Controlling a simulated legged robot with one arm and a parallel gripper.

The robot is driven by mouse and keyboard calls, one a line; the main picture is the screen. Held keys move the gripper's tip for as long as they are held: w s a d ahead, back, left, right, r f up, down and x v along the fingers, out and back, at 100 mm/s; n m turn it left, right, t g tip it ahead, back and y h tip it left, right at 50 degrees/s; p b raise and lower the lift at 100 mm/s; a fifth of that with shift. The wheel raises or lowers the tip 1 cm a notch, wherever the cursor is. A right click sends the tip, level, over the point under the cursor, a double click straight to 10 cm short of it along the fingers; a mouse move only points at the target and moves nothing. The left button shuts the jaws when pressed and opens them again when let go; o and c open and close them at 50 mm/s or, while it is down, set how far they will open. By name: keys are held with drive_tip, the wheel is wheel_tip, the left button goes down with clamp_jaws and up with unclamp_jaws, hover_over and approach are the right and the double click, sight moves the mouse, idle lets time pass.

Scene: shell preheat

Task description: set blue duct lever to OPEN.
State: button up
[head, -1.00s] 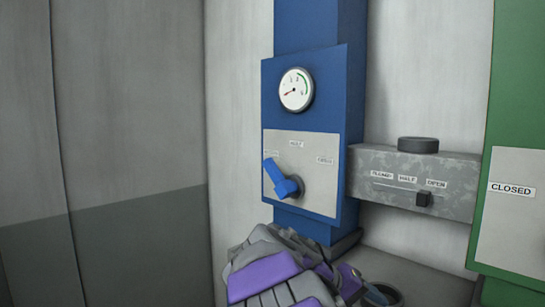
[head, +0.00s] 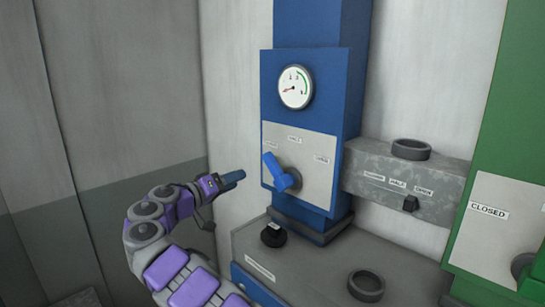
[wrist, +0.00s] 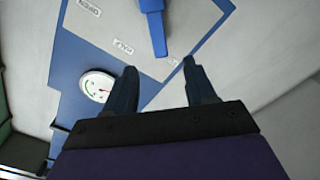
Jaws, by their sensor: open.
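The blue duct lever (head: 280,172) is on a light plate (head: 312,183) on the blue duct (head: 310,118). Its handle tilts up and left toward the left label, which is too small to read surely. HALF (head: 295,140) is at the top and the right label seems to be OPEN (head: 321,158). My gripper (head: 234,180) is just left of the plate in the head view, apart from the lever. In the wrist view my gripper (wrist: 160,80) is open and empty, and the lever (wrist: 152,25) shows beyond the gap between the fingers.
A round gauge (head: 295,88) is above the lever plate. A grey slider box (head: 405,185) stands to the right, then a green duct (head: 525,150) with a CLOSED label. A grey bench (head: 315,270) with a black knob (head: 273,235) and a ring (head: 366,286) is below.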

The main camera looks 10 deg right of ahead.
sight(269, 167)
drive_tip(key=p+x, duration=0.4)
drive_tip(key=x, duration=1.3)
drive_tip(key=shift+w+d+r, duration=0.1)
drive_tip(key=shift+w+d, duration=0.1)
drive_tip(key=shift+d, duration=0.1)
drive_tip(key=shift+a, duration=0.1)
drive_tip(key=shift+s, duration=0.1)
drive_tip(key=c, duration=0.6)
clamp_jaws()
